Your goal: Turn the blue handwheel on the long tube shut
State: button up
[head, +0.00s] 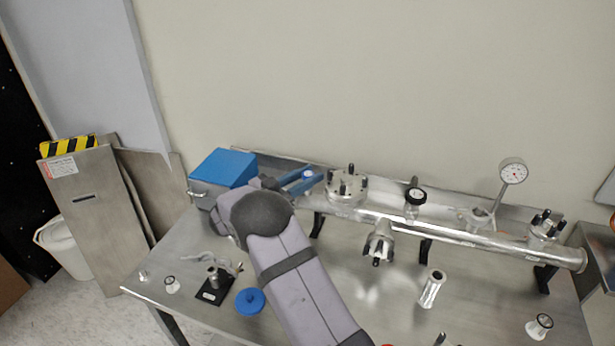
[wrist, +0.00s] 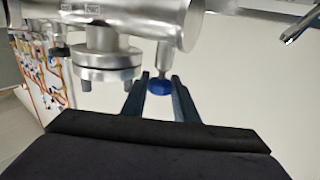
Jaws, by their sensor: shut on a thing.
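The long steel tube (head: 470,238) lies across black supports on the table, with several flanged ports along it. The blue handwheel (wrist: 160,87) sits on a short metal stem at the tube's end in the wrist view. It shows only partly between the fingers in the head view (head: 308,174). My gripper (wrist: 159,93) has one finger on each side of the handwheel and is shut on it. In the head view my gripper (head: 300,182) is at the tube's left end, and my wrist hides part of that area.
A blue-topped box (head: 222,168) stands left of my wrist. A flanged port (head: 347,186) and a dial gauge (head: 513,171) rise from the tube. A blue disc (head: 250,301), a black-based fitting (head: 215,288) and a metal cylinder (head: 432,288) are on the table.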

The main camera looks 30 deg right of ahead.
aim_at(308, 174)
jog(key=shift+g, duration=0.3)
jog(key=shift+w+m+g+h+b, duration=0.15)
jog(key=shift+m+g+h+b, duration=0.15)
jog(key=shift+m+g+b, duration=1.15)
jog(key=shift+m+g, duration=0.25)
jog(key=shift+g, duration=0.5)
jog(key=shift+r+m+g+b, duration=0.2)
jog(key=shift+m+g+b, duration=0.4)
jog(key=shift+g, duration=0.5)
jog(key=o, duration=0.8)
jog(key=shift+f, duration=0.1)
jog(key=shift+r+b, duration=0.3)
jog(key=shift+r, duration=4.7)
